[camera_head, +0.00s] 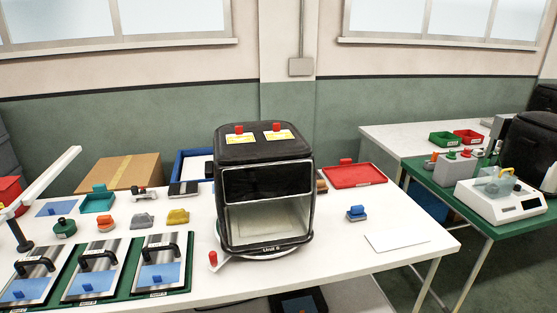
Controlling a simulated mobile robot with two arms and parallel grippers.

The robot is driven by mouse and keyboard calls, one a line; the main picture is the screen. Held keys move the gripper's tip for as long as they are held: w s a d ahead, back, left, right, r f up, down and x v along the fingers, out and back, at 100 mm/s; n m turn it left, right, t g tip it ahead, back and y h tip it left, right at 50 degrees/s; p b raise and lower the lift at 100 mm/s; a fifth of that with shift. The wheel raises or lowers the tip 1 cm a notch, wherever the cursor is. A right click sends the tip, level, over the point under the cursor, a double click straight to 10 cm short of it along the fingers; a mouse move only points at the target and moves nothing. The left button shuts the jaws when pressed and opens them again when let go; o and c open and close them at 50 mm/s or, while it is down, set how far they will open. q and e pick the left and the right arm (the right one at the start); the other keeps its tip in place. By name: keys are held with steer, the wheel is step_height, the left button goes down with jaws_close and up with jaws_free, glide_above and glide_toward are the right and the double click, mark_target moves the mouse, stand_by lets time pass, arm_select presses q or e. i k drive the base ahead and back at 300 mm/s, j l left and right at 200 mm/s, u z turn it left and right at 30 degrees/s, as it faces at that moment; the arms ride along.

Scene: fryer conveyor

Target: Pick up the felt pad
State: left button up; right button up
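I cannot tell for certain which item is the felt pad. A flat, thin white sheet (397,240) lies bare on the right part of the white table. Flat blue pieces also show: one square (55,208) lies at the far left, and others lie on the metal plates, such as the right one (160,276). A small blue item with a raised top (356,213) stands right of the fryer. Neither of my grippers is in view.
A black fryer unit (266,155) with an open lower cavity stands mid-table. A red tray (354,176) lies behind right. Metal plates with black handles sit on a green base (127,270) at front left. A white scale (502,205) stands on the right table. Table around the white sheet is clear.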

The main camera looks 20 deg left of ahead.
mark_target(357, 214)
steer(key=i+l+u, duration=0.1)
steer(key=i+l, duration=0.15)
steer(key=i+l+u, duration=0.1)
steer(key=i+l, duration=0.15)
steer(key=l, duration=0.15)
steer(key=i+l+u, duration=0.15)
steer(key=l, duration=0.2)
steer(key=i+l+u, duration=0.1)
steer(key=i+l, duration=0.2)
